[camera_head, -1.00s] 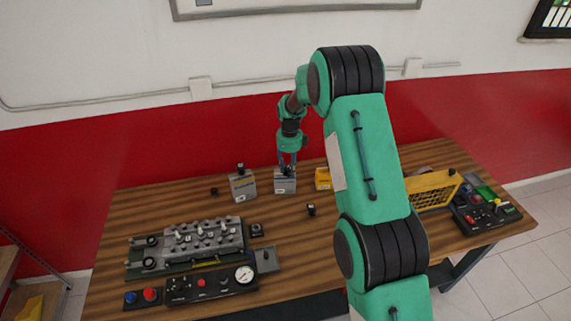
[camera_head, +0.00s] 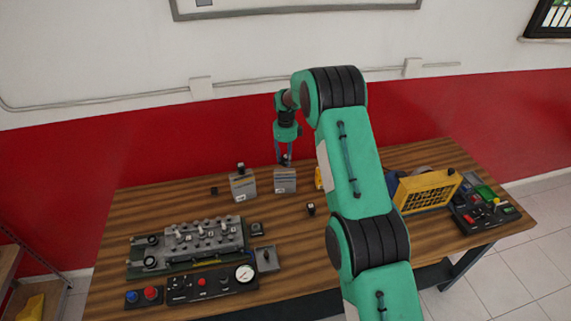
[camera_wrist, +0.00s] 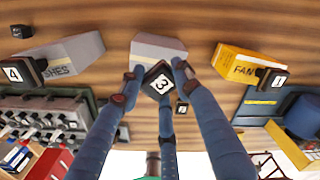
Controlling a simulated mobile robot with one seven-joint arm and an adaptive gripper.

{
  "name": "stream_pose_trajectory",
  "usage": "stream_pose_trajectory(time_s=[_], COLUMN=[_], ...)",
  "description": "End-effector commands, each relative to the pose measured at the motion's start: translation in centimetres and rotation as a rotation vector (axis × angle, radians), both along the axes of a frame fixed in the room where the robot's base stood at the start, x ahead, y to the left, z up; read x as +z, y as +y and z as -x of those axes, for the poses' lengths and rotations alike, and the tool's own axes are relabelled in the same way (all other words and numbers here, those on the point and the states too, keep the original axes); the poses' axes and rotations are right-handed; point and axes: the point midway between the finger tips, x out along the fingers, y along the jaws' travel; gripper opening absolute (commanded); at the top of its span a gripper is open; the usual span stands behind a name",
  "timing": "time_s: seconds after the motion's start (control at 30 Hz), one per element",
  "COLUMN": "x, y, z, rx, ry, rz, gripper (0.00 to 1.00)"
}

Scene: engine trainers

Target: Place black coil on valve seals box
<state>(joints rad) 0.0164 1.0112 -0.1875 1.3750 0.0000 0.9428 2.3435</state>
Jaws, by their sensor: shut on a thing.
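My gripper (camera_head: 285,160) is shut on a small black block marked 3 (camera_wrist: 158,82); I take it as the black coil. It hangs above the middle grey box (camera_head: 285,182), apart from it as far as I can tell. In the wrist view the grey box (camera_wrist: 158,46) lies just beyond the fingers. Its label cannot be read, so I cannot tell which box is for valve seals. A left grey box (camera_head: 243,187), lettered "SHES" in part, bears a black block marked 4 (camera_wrist: 16,71).
A yellow box (camera_wrist: 240,66) with a block marked 1 (camera_wrist: 272,78) stands right, mostly behind my arm in the head view. Loose black blocks lie at left (camera_head: 214,190) and in front (camera_head: 311,209). An engine trainer (camera_head: 200,240) fills the front left.

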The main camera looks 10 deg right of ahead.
Motion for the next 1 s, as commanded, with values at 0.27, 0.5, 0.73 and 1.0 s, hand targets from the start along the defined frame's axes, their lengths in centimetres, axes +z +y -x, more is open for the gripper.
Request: stream_pose_trajectory(time_s=[0.27,0.5,0.73,1.0], x=[-0.8,-3.0,-3.5,-3.7], y=[0.0,0.0,0.0,0.0], z=[0.0,0.0,0.0,0.0], rx=[0.000,0.000,0.000,0.000], ry=[0.000,0.000,-0.001,0.000], rz=[0.000,0.000,0.000,0.000], gripper=[0.03,0.03,0.02,0.02])
